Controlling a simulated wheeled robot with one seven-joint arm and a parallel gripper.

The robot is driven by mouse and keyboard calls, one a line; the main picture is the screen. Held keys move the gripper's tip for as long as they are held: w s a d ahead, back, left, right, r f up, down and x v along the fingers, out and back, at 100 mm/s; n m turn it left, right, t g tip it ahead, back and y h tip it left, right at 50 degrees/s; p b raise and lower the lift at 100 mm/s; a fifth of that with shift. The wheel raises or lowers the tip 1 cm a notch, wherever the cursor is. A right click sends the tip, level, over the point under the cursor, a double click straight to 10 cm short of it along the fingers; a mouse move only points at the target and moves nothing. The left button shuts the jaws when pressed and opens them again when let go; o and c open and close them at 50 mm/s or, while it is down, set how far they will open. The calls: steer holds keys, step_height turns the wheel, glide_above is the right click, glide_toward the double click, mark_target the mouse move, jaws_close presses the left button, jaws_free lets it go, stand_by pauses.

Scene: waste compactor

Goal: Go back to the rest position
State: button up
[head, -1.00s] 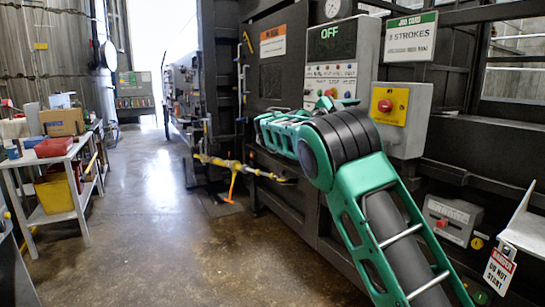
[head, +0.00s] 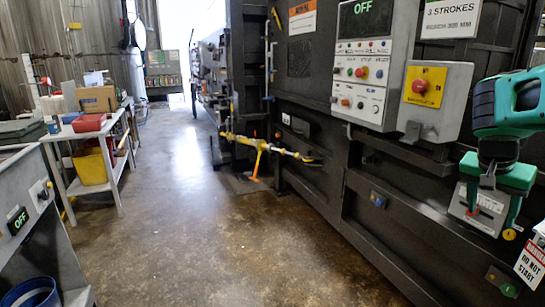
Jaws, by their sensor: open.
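My gripper (head: 491,214) hangs at the right edge of the head view with its fingers pointing down. Its jaws are apart and I see nothing between them in its grasp. It is in front of a grey switch box (head: 484,215) with a red part, and partly covers it. I cannot tell the exact gap between them. My green and black arm comes in from the right edge, and most of it is out of view.
A dark machine with a control panel (head: 362,68) reading OFF and a yellow red-button box (head: 428,90) fills the right. A yellow bar with an orange handle (head: 258,158) juts out. A white table (head: 112,178) and grey console (head: 40,215) stand left. The floor between is clear.

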steer(key=s+a+f+n+y, duration=0.1)
steer(key=s+a+f+n, duration=0.1)
steer(key=s, duration=0.5)
steer(key=s+a+f+n+g+y, duration=0.1)
steer(key=s+a+f+y, duration=0.1)
steer(key=s+a+f, duration=0.2)
steer(key=s+a+f+n+g+y, duration=0.1)
steer(key=s+a+f, duration=0.3)
steer(key=s+a, duration=0.4)
steer(key=s+n+y, duration=0.1)
steer(key=s, duration=0.2)
steer(key=shift+n, duration=0.3)
steer(key=shift+w+d, duration=0.1)
steer(key=shift+w+f, duration=0.25)
steer(key=shift+w, duration=0.35)
steer(key=shift+c, duration=0.7)
